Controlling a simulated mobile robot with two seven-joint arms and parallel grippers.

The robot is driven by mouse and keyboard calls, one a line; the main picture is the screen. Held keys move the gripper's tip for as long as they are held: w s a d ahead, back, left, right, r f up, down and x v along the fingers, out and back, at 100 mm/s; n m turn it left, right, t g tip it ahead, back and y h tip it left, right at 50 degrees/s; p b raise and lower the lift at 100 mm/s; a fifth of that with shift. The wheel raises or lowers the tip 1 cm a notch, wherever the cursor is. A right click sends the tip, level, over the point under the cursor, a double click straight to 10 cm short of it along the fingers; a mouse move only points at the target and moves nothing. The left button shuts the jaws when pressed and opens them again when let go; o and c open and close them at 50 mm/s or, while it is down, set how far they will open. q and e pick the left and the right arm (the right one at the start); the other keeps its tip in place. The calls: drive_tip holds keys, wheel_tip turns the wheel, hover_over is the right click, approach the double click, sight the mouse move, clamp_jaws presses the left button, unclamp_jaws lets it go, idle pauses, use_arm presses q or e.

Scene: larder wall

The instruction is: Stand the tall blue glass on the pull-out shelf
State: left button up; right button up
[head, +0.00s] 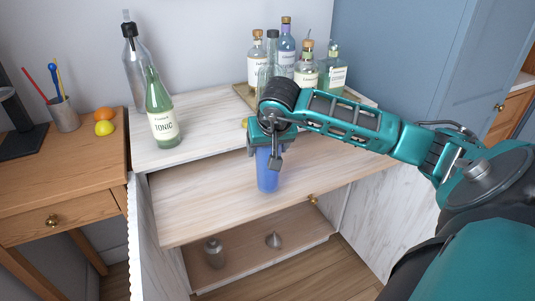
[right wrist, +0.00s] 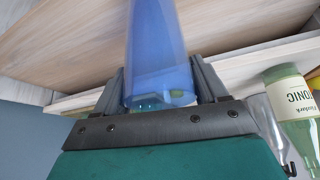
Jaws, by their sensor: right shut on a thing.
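The tall blue glass (head: 267,175) is upright over the middle of the pull-out shelf (head: 200,205). My right gripper (head: 265,148) is shut around its upper part from above. In the right wrist view the blue glass (right wrist: 158,45) runs between the two dark fingers of my right gripper (right wrist: 162,85). I cannot tell whether the base of the glass touches the shelf or hangs just above it. My left gripper is not in view.
The counter above holds a green tonic bottle (head: 161,120), a clear bottle (head: 132,62) and a tray (head: 244,92) of several bottles. Below the shelf are a shaker (head: 214,253) and a metal cone (head: 273,240). The pull-out shelf is bare left of the glass.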

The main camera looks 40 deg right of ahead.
drive_tip(key=shift+f, duration=1.1)
drive_tip(key=shift+f, duration=0.2)
drive_tip(key=o, duration=1.7)
drive_tip(key=shift+c, duration=0.2)
